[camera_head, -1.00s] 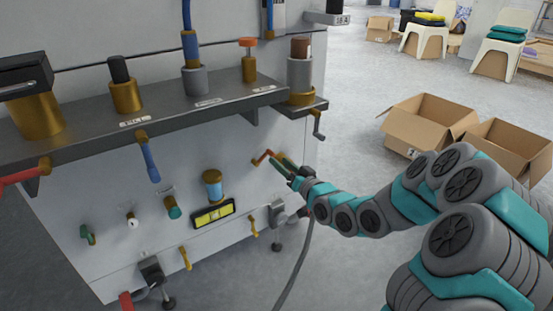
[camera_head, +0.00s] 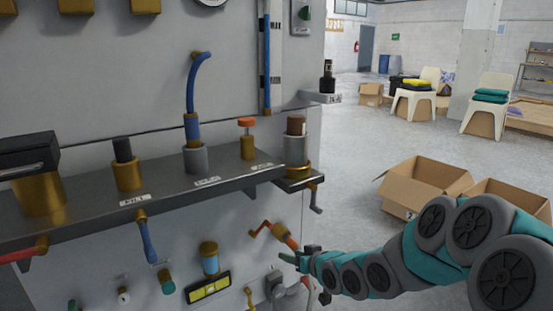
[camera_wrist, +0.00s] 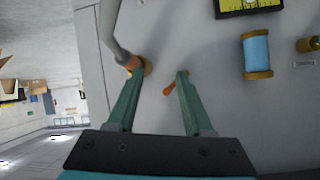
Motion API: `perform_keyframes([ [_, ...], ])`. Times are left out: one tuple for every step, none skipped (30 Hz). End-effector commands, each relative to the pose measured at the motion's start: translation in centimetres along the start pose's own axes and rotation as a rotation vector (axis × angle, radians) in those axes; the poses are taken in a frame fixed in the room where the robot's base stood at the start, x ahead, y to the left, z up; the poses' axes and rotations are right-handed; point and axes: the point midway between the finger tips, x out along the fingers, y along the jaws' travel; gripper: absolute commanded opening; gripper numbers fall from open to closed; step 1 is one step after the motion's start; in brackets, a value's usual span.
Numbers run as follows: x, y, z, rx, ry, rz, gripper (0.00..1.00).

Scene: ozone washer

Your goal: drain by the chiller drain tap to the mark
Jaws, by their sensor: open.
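A red-orange crank handle (camera_head: 260,231) on a brass fitting sits low on the machine's white front panel, at its right end. My gripper (camera_head: 284,257) is open just below and right of it, apart from it in the head view. In the wrist view the green fingers (camera_wrist: 156,74) are spread, and a small orange lever (camera_wrist: 169,89) shows between them; contact cannot be told. A tall blue level tube (camera_head: 266,65) stands on the upper panel, with a MAX plate (camera_head: 276,27) and a lower plate (camera_head: 276,81). I cannot tell which tap is the chiller drain.
A grey shelf (camera_head: 205,190) with several fittings juts out above my gripper. A grey hose (camera_wrist: 113,30) runs beside one finger. Open cartons (camera_head: 425,185) stand on the floor right.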

Motion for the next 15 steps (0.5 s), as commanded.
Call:
perform_keyframes([
  [-1.6,0.1,0.2,-0.02,-0.062,0.036,0.51],
  [-2.5,0.3,0.6,-0.026,-0.102,0.06,0.51],
  [-3.8,0.6,1.3,-0.032,-0.161,0.092,0.51],
  [-4.9,0.9,1.9,-0.035,-0.206,0.116,0.51],
  [-6.0,1.0,2.3,-0.037,-0.245,0.139,0.51],
  [-7.6,1.2,3.0,-0.037,-0.301,0.169,0.51],
  [-8.8,1.3,3.7,-0.036,-0.346,0.191,0.51],
  [-10.2,1.4,4.2,-0.034,-0.385,0.213,0.51],
  [-12.0,1.4,4.8,-0.028,-0.438,0.24,0.51],
  [-13.4,1.4,5.4,-0.021,-0.48,0.26,0.51],
  [-14.8,1.3,5.9,-0.014,-0.521,0.28,0.51],
  [-16.8,1.1,6.6,-0.003,-0.571,0.303,0.51],
  [-18.3,0.9,7.1,0.008,-0.611,0.319,0.51],
  [-19.9,0.7,7.7,0.02,-0.652,0.336,0.51],
  [-22.0,0.2,8.3,0.037,-0.7,0.356,0.51],
])
